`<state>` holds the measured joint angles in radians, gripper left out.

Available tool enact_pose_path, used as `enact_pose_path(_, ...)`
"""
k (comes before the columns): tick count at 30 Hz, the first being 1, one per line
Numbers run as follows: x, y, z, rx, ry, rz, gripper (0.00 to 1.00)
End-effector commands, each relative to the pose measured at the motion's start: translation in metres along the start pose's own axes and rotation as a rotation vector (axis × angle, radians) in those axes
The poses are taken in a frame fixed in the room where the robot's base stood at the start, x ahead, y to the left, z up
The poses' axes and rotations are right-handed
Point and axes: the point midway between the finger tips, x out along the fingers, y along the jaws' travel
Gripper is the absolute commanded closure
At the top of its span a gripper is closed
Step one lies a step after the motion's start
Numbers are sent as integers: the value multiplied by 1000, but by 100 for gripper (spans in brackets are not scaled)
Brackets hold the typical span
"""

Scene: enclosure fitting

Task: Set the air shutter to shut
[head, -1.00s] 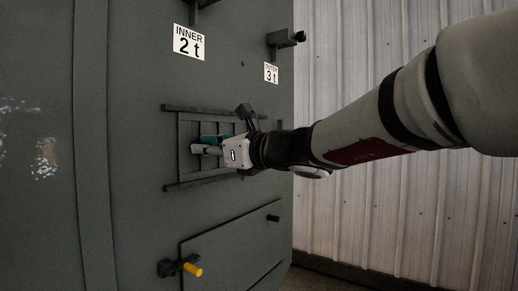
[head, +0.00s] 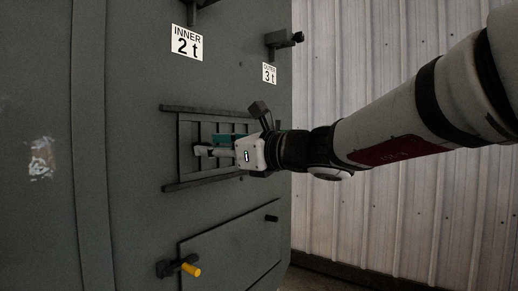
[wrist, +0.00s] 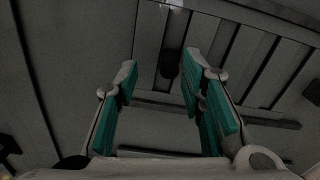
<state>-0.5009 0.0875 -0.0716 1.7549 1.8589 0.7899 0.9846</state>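The air shutter (head: 184,172) is a dark slatted panel between two horizontal rails on the grey enclosure front. In the wrist view its slats (wrist: 247,60) show with narrow dark strips between them. My gripper (head: 209,149) is in front of the shutter and hides part of it in the head view. In the wrist view my gripper (wrist: 158,78) is open, its teal-padded fingers spread apart.
Labels "INNER 2 t" (head: 187,43) and "OUTER 3 t" (head: 269,73) sit above the shutter, with a dark handle (head: 283,40) near the second. Below is a hatch (head: 235,235) and a yellow-tipped latch (head: 190,269). A corrugated wall (head: 400,215) stands to the right.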

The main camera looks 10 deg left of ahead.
Motion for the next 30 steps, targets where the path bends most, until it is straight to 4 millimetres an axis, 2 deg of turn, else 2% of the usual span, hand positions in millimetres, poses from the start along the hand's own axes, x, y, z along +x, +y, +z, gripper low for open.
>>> enact_pose_path(1, -12, -1, 0, -1, 1, -3, 64)
enact_pose_path(6, -47, -1, -1, 0, 3, -3, 64)
enact_pose_path(12, -75, -1, -3, 2, 5, -2, 64)
enact_pose_path(18, -85, 0, -3, 3, 5, 1, 64)
enact_pose_path(25, -85, 0, -3, 3, 5, 1, 64)
enact_pose_path(30, -92, -11, -6, -54, 16, -27, 100)
